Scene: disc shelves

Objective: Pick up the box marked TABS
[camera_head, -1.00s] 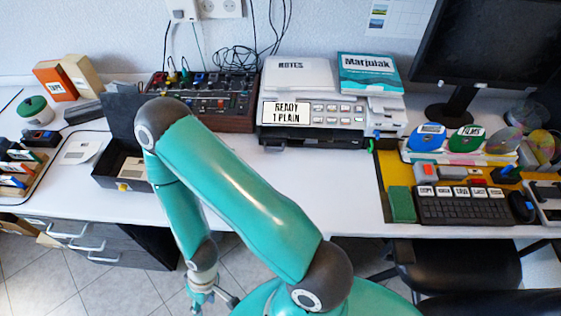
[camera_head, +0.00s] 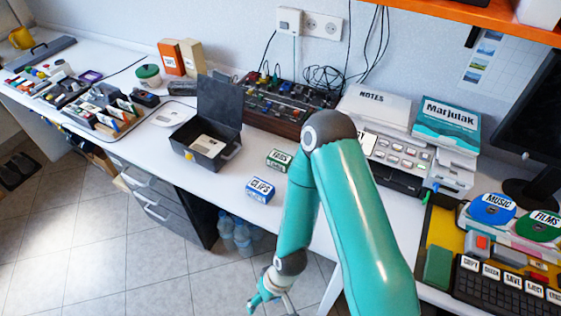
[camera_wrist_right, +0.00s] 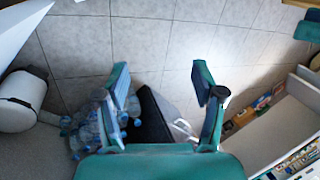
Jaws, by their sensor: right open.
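A small green box (camera_head: 279,160) with a white label, which reads as TABS, sits on the white desk in the head view. A blue box marked CLIPS (camera_head: 261,190) stands just in front of it, slightly left. My right arm passes close to the right of both boxes. My right gripper (camera_head: 271,299) hangs low, below the desk's front edge and apart from both boxes. In the right wrist view my right gripper (camera_wrist_right: 164,84) is open with nothing between its fingers, facing the floor. The TABS box does not show there. My left gripper is not in view.
An open black case (camera_head: 205,148) stands left of the boxes. A control panel (camera_head: 290,108) and a printer (camera_head: 395,150) stand behind. Drawers (camera_head: 158,200) are under the desk. Water bottles (camera_head: 235,232) stand on the floor. Bare desk lies around the boxes.

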